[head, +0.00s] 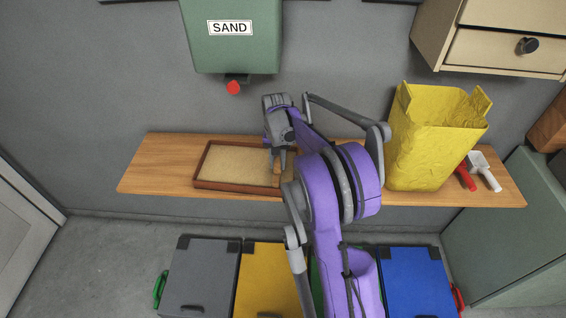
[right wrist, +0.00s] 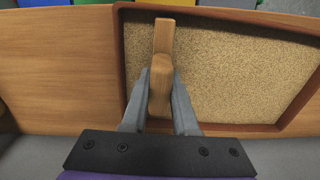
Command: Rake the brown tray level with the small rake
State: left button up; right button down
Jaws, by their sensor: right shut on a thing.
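The brown tray (head: 203,185) lies on the wooden shelf and is filled with pale sand; it also shows in the right wrist view (right wrist: 122,60). The sand looks mostly even. My right gripper (head: 279,172) is over the right end of the tray. In the right wrist view my right gripper (right wrist: 159,100) is shut on a wooden piece (right wrist: 161,65), which looks like the small rake's handle. The rake's teeth are hidden, and I cannot tell whether they touch the sand. My left gripper is not in view.
A green box marked SAND (head: 231,50) with a red knob (head: 233,88) hangs above the tray. A yellow bag (head: 432,140) and red and white tools (head: 484,171) stand right on the wooden shelf (head: 150,170). Coloured bins (head: 205,275) are below.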

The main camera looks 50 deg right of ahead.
jog(key=w+a, duration=0.2)
jog(key=w, duration=0.2)
jog(key=w+a+p, duration=0.1)
jog(key=w+a, duration=0.2)
jog(key=w, duration=0.1)
jog(key=w+a, duration=0.3)
jog(key=shift+w, duration=0.4)
jog(key=w+a+p, duration=0.1)
jog(key=w+a, duration=0.1)
jog(key=w+a+p, duration=0.1)
jog(key=w+a, duration=0.1)
jog(key=w, duration=0.1)
jog(key=w+a+p, duration=0.1)
jog(key=w, duration=0.2)
jog(key=shift+w+a+r, duration=0.1)
jog(key=shift+w+a, duration=0.05)
jog(key=shift+a, duration=0.25)
jog(key=shift+w+a+r, duration=0.15)
jog(key=shift+w+a, duration=0.05)
jog(key=shift+w, duration=0.1)
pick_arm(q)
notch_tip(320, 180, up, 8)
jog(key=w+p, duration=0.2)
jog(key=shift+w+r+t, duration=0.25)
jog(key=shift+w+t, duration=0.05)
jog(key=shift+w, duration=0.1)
pick_arm(e)
notch_tip(320, 180, up, 6)
